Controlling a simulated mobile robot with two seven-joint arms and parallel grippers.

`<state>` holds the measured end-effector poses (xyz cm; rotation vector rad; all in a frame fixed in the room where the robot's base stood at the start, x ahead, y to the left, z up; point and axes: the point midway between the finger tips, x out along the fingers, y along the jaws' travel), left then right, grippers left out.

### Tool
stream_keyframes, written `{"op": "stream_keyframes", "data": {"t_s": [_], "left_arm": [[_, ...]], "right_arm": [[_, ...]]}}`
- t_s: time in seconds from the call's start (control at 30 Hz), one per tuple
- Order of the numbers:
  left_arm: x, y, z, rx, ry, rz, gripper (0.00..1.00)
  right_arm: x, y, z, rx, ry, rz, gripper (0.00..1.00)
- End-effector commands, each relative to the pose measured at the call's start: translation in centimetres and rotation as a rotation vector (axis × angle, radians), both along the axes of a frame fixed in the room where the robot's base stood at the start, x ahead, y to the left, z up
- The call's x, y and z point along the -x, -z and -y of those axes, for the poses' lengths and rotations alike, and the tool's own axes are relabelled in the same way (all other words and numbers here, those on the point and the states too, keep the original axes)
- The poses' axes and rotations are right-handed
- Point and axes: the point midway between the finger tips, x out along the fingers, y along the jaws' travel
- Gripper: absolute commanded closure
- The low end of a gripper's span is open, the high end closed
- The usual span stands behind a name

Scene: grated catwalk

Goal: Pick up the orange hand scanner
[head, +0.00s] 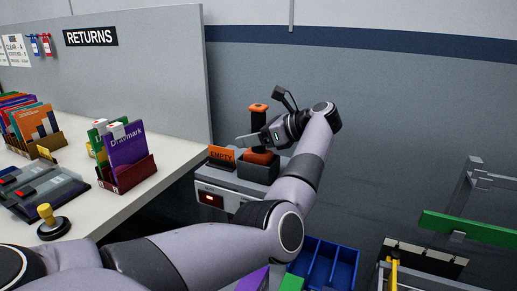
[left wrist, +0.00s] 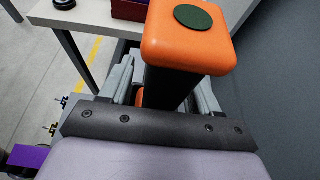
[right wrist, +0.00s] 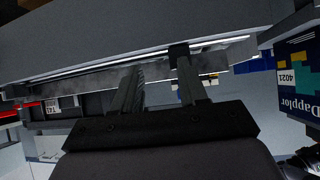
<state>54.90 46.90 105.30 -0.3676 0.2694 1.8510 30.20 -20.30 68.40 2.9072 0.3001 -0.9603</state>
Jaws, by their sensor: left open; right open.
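The orange hand scanner has an orange head and a dark handle. In the head view the scanner (head: 258,120) stands upright in a dark cradle (head: 256,170) beside an orange "EMPTY" card (head: 221,153). My left gripper (head: 250,140) is open at the handle. In the left wrist view the scanner's orange head (left wrist: 187,45) with a dark green disc is close to the camera, and the dark handle passes between the fingers of my left gripper (left wrist: 165,92). Contact cannot be told. My right gripper (right wrist: 158,65) is open and empty, beneath a grey ledge (right wrist: 150,38); the head view does not show it.
A white counter (head: 175,155) at left holds card boxes (head: 128,175), grey devices (head: 45,190) and a yellow-handled stamp (head: 50,222). A grey partition with a "RETURNS" sign (head: 90,36) stands behind. A blue bin (head: 325,265) is low at the centre. A "Dapplor" box (right wrist: 300,75) is near my right gripper.

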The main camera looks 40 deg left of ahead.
Motion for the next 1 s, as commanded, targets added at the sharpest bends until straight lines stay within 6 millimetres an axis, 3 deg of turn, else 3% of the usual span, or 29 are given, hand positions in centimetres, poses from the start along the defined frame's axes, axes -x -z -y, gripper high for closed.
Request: {"op": "stream_keyframes", "data": {"t_s": [0.1,0.3,0.73,1.0], "left_arm": [[0.0,0.0,0.0,0.0,0.0,0.0,0.38],[0.0,0.0,0.0,0.0,0.0,0.0,1.0],[-0.1,-0.9,0.1,-0.001,0.0,0.004,1.0],[-0.1,-5.1,0.0,0.0,0.001,0.007,1.0]], "right_arm": [[0.0,0.0,0.0,0.0,0.0,0.0,0.57],[0.0,0.0,0.0,-0.001,0.001,0.0,0.57],[0.0,0.1,0.0,-0.001,0.001,0.001,0.57],[0.0,0.6,0.0,-0.002,0.0,0.001,0.57]]}}
